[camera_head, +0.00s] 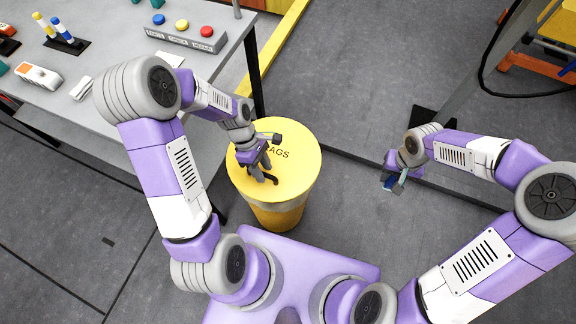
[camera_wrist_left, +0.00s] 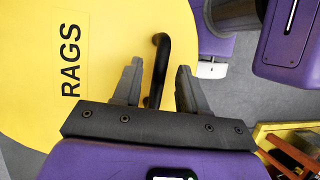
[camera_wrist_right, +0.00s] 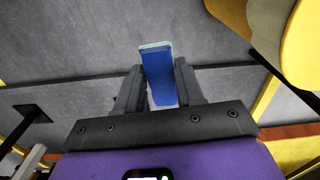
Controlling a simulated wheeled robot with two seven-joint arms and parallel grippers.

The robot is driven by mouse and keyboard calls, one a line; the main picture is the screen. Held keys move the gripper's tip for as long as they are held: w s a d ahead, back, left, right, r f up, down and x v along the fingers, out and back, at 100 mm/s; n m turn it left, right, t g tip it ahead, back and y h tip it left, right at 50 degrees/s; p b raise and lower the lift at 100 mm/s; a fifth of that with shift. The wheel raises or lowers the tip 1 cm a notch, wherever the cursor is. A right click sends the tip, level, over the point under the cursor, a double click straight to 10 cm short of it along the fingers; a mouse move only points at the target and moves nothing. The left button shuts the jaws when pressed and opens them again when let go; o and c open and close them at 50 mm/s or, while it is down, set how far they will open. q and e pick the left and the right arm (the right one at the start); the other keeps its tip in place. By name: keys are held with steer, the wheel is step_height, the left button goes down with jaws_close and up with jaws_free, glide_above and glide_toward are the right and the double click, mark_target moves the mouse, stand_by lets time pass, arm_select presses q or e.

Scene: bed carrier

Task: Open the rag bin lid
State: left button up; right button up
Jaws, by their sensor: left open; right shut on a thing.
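The rag bin (camera_head: 276,216) is a yellow round drum with a flat yellow lid (camera_head: 300,150) marked "RAGS". The lid lies flat on the bin. A black bar handle (camera_wrist_left: 160,62) stands near the lid's edge and shows between the fingers in the left wrist view. My left gripper (camera_head: 264,176) is over the lid at the handle, open, with a finger on either side of it (camera_wrist_left: 157,85). My right gripper (camera_head: 392,186) is shut on a blue block-like object (camera_wrist_right: 160,75) with a pale end, held in the air right of the bin.
A grey workbench (camera_head: 120,110) stands at the left, with a button box (camera_head: 185,38) of blue, yellow and red buttons, and small items. A post on a black foot (camera_head: 434,118) stands behind my right gripper. The floor right of the bin is mostly clear.

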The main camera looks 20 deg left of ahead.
arm_select(q)
jaws_close()
steer(key=shift+r, duration=0.1)
arm_select(e)
steer(key=shift+r, duration=0.1)
